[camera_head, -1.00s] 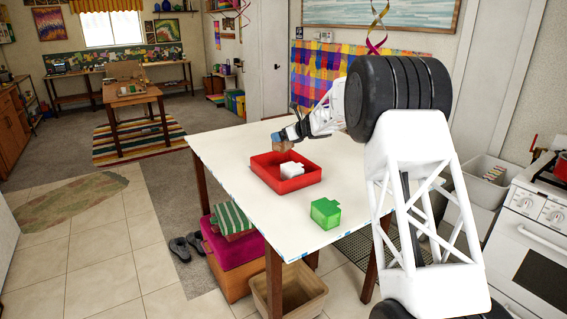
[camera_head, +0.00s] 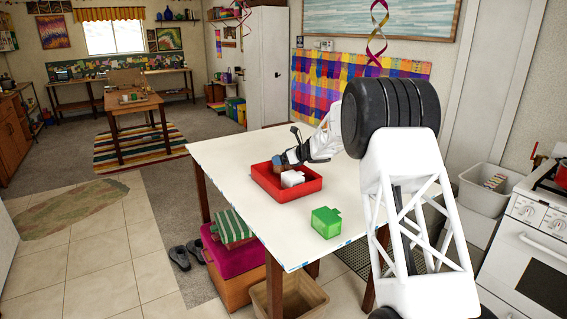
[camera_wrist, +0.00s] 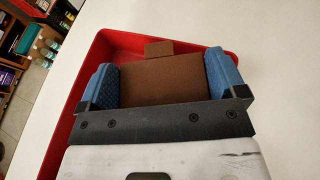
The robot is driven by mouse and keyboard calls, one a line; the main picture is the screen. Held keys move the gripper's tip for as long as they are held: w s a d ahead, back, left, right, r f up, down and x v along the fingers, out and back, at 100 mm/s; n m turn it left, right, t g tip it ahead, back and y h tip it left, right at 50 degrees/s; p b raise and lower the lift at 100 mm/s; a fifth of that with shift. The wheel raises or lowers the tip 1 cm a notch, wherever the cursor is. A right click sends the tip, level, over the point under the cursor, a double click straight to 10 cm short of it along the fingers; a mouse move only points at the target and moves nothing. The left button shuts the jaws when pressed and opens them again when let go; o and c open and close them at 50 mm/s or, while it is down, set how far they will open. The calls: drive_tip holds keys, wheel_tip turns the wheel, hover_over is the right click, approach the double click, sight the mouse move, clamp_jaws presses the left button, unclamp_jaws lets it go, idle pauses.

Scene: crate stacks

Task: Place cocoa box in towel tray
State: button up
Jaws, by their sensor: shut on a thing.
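The brown cocoa box (camera_head: 276,169) is held in my gripper (camera_head: 281,161) at the back left part of the red tray (camera_head: 283,195). In the wrist view the box (camera_wrist: 165,80) sits between the two blue finger pads, with a small tab at its far edge. The red tray (camera_wrist: 66,125) shows beneath and around it. A white block-like thing (camera_head: 292,178) lies in the tray, beside the box; it may be the towel. The box's underside is hidden, so I cannot tell whether it touches the tray floor.
A green box (camera_head: 326,222) stands on the white table (camera_head: 231,155), in front of the tray to the right. Much of the tabletop is bare.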

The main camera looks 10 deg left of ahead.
drive_tip(key=shift+f, duration=1.1)
drive_tip(key=shift+f, duration=0.1)
drive_tip(key=o, duration=0.7)
drive_tip(key=shift+d, duration=0.1)
drive_tip(key=shift+v, duration=0.95)
drive_tip(key=shift+r+v, duration=0.2)
drive_tip(key=shift+v, duration=4.8)
drive_tip(key=shift+w, duration=0.1)
